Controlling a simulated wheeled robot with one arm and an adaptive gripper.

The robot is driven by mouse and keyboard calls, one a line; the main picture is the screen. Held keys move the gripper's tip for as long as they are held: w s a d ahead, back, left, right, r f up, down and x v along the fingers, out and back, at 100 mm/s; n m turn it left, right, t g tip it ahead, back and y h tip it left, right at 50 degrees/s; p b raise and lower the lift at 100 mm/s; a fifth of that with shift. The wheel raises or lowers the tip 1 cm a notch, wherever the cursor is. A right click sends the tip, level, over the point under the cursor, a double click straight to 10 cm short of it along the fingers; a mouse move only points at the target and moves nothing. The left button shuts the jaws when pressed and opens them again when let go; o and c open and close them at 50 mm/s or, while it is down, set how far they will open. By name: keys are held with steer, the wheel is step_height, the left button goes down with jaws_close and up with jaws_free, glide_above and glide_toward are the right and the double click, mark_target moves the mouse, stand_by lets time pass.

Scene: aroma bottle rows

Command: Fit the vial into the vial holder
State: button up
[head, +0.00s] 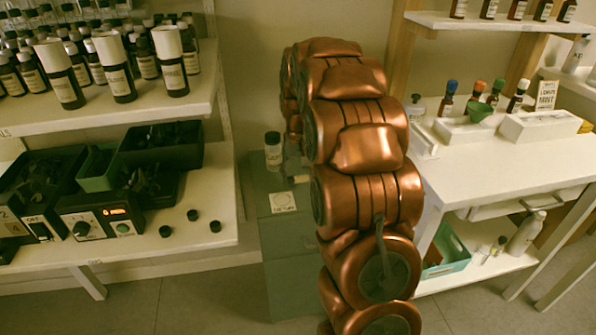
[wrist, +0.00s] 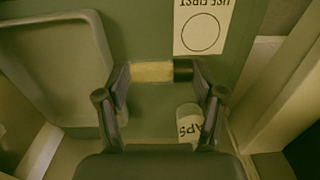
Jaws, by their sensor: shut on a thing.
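My gripper (wrist: 160,74) shows in the wrist view, its two dark fingers closed on the ends of a small vial (wrist: 152,72). The vial has a yellowish body and a black cap, and lies crosswise between the fingertips with the cap to the right. It is over or near a green cabinet top; the gap below it cannot be judged. In the head view my copper arm hides most of the gripper and the vial. I cannot pick out the vial holder with certainty; white blocks (head: 540,125) stand on the right bench.
The green cabinet (head: 290,270) bears a "use first" card (head: 283,201) and a labelled caps jar (wrist: 188,122). A grey tray (wrist: 62,60) is at left in the wrist view. Left shelves (head: 205,105) hold several bottles; the white bench (head: 500,165) is at right.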

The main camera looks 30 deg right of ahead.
steer(key=s+a+r, duration=0.1)
steer(key=s+a, duration=0.4)
steer(key=s, duration=0.7)
steer(key=shift+s+r+p, duration=0.15)
steer(key=shift+s+p, duration=0.15)
steer(key=shift+p, duration=0.1)
